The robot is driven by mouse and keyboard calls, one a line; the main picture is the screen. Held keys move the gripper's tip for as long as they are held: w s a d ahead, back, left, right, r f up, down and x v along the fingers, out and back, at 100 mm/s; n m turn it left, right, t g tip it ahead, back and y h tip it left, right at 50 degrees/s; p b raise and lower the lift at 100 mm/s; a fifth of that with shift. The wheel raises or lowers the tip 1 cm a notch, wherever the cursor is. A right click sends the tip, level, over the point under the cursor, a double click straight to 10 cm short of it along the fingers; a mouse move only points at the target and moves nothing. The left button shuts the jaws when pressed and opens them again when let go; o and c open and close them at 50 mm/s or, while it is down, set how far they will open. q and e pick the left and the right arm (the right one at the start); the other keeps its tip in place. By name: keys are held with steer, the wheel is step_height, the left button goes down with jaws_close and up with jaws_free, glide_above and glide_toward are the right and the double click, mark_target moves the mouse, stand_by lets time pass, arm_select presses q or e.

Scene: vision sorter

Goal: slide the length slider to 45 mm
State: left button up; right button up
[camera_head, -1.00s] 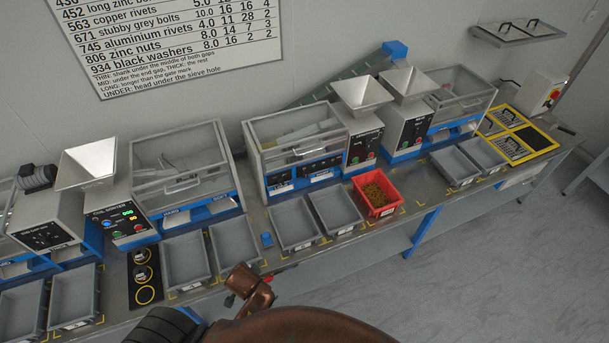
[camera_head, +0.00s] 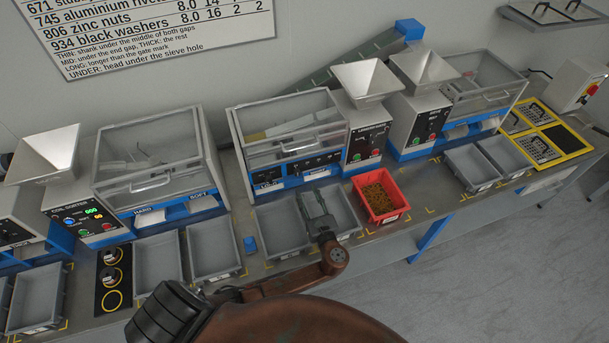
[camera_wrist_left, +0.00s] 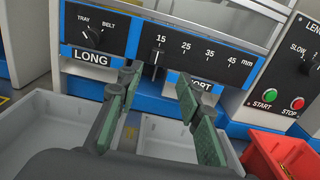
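The length slider (camera_wrist_left: 157,63) is a small black knob on the dark panel. It stands at or just by the 15 mark, at the left end of a scale (camera_wrist_left: 205,53) marked 15, 25, 35 and 45 mm. My left gripper (camera_wrist_left: 158,82) has its two green-padded fingers apart, with nothing between them. The fingers point at the panel, one on each side of the knob and short of it. In the head view the left gripper (camera_head: 314,196) hangs over the grey trays before the length sorter (camera_head: 290,130). My right gripper is not in view.
Grey trays (camera_head: 270,251) lie below the panel, with a red bin (camera_head: 402,208) of brass-coloured parts to their right. The LONG tray/belt knob (camera_wrist_left: 94,35) is left of the scale. START (camera_wrist_left: 264,101) and STOP (camera_wrist_left: 297,103) buttons are right.

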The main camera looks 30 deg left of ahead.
mark_target(298, 174)
arm_select(q)
steer(key=x, duration=0.3)
steer(key=shift+a+r, duration=0.25)
steer(key=shift+a, duration=0.05)
steer(key=x, duration=0.3)
steer(key=shift+a, duration=0.25)
steer(key=shift+w+a, duration=0.3)
steer(key=shift+a, duration=0.05)
steer(key=c, duration=0.6)
jaws_close()
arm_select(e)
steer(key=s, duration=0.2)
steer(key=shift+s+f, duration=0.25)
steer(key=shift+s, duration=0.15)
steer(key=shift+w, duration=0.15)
